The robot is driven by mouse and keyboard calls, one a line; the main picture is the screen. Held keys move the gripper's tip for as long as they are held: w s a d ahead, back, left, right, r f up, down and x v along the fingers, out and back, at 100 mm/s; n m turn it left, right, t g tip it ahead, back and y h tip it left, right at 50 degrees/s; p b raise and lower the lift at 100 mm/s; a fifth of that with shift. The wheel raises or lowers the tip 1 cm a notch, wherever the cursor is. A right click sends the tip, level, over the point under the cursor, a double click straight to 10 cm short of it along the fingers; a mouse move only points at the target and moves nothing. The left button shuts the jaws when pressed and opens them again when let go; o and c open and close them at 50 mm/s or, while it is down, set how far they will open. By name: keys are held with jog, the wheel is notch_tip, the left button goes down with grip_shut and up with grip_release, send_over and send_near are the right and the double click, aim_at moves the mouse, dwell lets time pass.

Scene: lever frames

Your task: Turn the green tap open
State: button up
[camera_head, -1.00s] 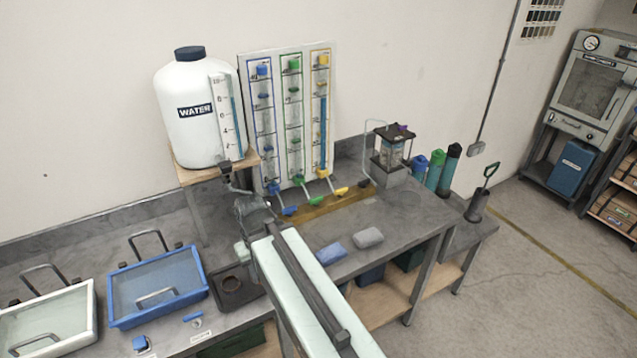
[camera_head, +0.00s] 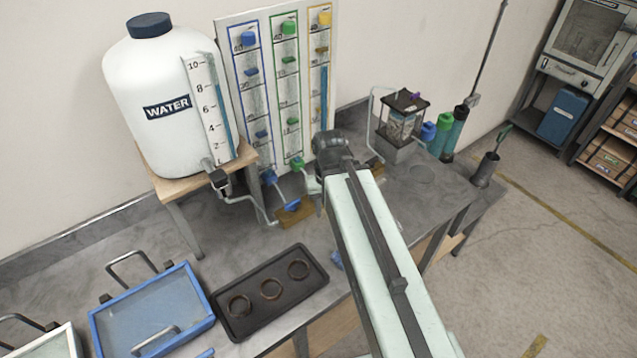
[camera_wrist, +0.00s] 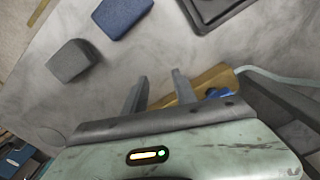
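The green tap (camera_head: 297,163) shows in the head view at the foot of the middle, green-framed tube; its lower part and handle are hidden behind my wrist. The blue tap (camera_head: 269,177) with its blue handle (camera_head: 292,206) stands just left of it. The yellow tap is hidden by my arm. My gripper (camera_wrist: 158,75) shows in the wrist view with two fingers apart and nothing between them. A wooden block (camera_wrist: 205,82) and a blue handle (camera_wrist: 218,92) lie right of and behind the fingers. No green handle shows in the wrist view.
A water tank (camera_head: 160,90) on a wooden stand is left of the tube panel. A black tray with rings (camera_head: 268,290) and a blue tray (camera_head: 150,310) are in front. A lantern-like case (camera_head: 402,115) stands right. Blue (camera_wrist: 123,15) and grey (camera_wrist: 72,60) blocks lie near the gripper.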

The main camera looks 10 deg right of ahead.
jog(key=w+r+m+p, duration=0.2)
jog(key=w+m, duration=0.1)
jog(key=m, duration=0.1)
jog(key=w+r+m+p, duration=0.2)
jog(key=w+m, duration=0.2)
jog(key=w+r+m+p, duration=0.2)
jog(key=w+m, duration=0.1)
jog(key=m, duration=0.2)
jog(key=shift+w+d+r, duration=0.3)
jog(key=shift+w+d, duration=0.05)
jog(key=shift+d, duration=0.05)
jog(key=shift+f, duration=0.1)
notch_tip(320, 180, down, 8)
jog(key=b, duration=0.7)
jog(key=shift+b, duration=0.35)
grip_shut()
